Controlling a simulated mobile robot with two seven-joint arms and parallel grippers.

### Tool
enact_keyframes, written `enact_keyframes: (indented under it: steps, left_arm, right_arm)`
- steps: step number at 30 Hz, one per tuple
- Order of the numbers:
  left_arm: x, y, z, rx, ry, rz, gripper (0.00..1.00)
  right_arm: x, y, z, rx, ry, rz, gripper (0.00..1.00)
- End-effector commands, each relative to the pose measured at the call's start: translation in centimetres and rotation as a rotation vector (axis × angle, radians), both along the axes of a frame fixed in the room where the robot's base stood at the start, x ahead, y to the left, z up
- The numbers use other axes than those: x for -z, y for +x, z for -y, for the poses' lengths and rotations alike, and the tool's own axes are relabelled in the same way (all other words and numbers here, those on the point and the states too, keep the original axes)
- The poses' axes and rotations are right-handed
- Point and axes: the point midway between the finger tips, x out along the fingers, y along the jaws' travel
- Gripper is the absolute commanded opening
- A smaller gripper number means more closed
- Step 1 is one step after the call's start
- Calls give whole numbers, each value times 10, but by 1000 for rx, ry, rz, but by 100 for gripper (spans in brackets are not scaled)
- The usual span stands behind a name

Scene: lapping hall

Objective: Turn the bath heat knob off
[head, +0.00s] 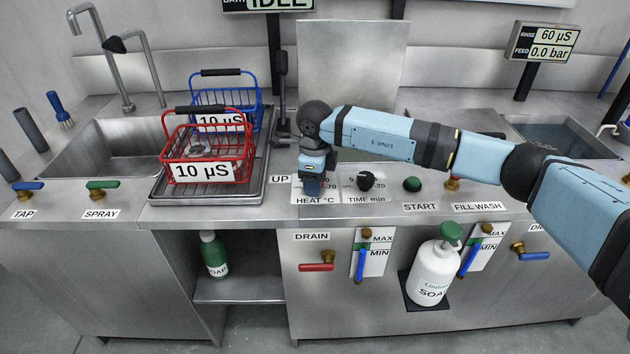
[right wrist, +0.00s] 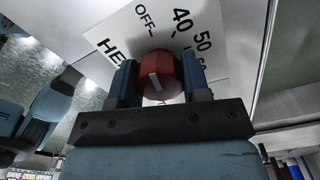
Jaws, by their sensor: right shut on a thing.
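The heat knob (right wrist: 162,78) is red with a short white mark, and it shows between the fingers of my right gripper (right wrist: 160,85) in the right wrist view. The fingers are shut on it from both sides. The white mark runs roughly up the picture; I cannot tell exactly which label it points at. The dial plate (right wrist: 213,75) behind it reads OFF, 40 and 50. In the head view my right gripper (head: 312,186) points down over the HEAT °C label (head: 315,200) and hides the knob. My left gripper is not in view.
Right of the gripper are the black time knob (head: 366,181) and green start button (head: 412,184). A red basket (head: 207,155) and a blue basket (head: 258,105) stand on the left tray. A sign (head: 268,4) above reads IDLE. A soap bottle (head: 432,275) stands below.

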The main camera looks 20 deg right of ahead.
Motion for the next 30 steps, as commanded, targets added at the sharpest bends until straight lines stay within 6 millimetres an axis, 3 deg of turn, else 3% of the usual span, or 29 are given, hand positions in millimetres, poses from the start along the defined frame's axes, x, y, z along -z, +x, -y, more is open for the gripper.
enact_keyframes:
  steps: [16,17,20,30]
  left_arm:
    - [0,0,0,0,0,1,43]
    - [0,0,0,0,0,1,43]
    - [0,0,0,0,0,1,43]
    - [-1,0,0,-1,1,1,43]
  right_arm:
    - [-1,1,0,-31,0,2,20]
    - [-1,1,0,-31,0,2,46]
    - [-1,1,0,-30,0,1,68]
    - [-4,0,0,-30,0,1,69]
